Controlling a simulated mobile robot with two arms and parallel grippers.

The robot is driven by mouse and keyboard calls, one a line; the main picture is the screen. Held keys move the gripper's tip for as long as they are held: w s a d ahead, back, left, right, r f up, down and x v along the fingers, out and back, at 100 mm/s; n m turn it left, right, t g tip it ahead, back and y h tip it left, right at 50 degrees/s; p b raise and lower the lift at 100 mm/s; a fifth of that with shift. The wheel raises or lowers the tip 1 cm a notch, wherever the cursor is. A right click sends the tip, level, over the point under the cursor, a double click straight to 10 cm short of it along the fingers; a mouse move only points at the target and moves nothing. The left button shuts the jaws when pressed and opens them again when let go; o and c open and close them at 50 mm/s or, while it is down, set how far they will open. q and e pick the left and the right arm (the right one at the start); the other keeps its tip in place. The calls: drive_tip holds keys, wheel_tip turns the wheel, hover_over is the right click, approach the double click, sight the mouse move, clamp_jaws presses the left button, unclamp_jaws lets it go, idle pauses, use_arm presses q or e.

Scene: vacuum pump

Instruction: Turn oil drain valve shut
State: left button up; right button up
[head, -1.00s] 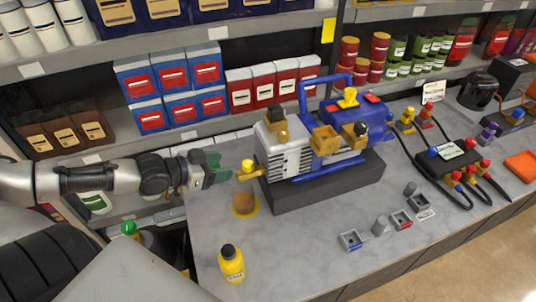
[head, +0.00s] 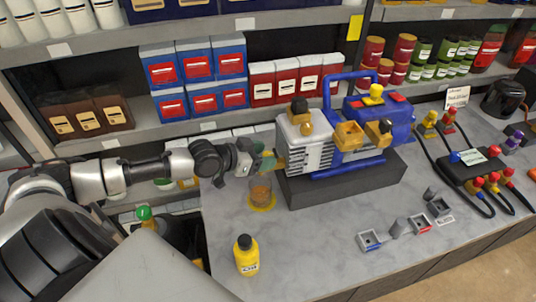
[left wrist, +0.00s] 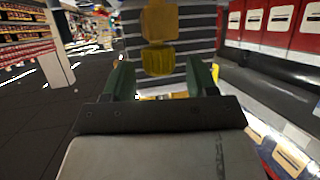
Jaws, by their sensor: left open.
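The vacuum pump (head: 305,150) has a blue and light grey body and stands on a dark block on the counter. Its yellow oil drain valve (head: 281,163) sticks out low on the left end, partly hidden by my left gripper (head: 267,160). In the left wrist view a yellow knob (left wrist: 157,62) shows at the striped pump end, between the green fingers of the left gripper (left wrist: 159,72). The fingers are open, one on each side of it; I cannot tell whether they touch it. My right gripper is not in view.
A glass of amber liquid (head: 260,192) stands on a yellow base just below the valve. A yellow bottle (head: 246,256) stands at the counter's front left. Small grey trays (head: 369,240) and a black manifold with hoses (head: 470,165) lie to the right. Stocked shelves stand behind.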

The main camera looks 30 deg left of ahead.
use_arm(q)
drive_tip(key=shift+x, duration=0.95)
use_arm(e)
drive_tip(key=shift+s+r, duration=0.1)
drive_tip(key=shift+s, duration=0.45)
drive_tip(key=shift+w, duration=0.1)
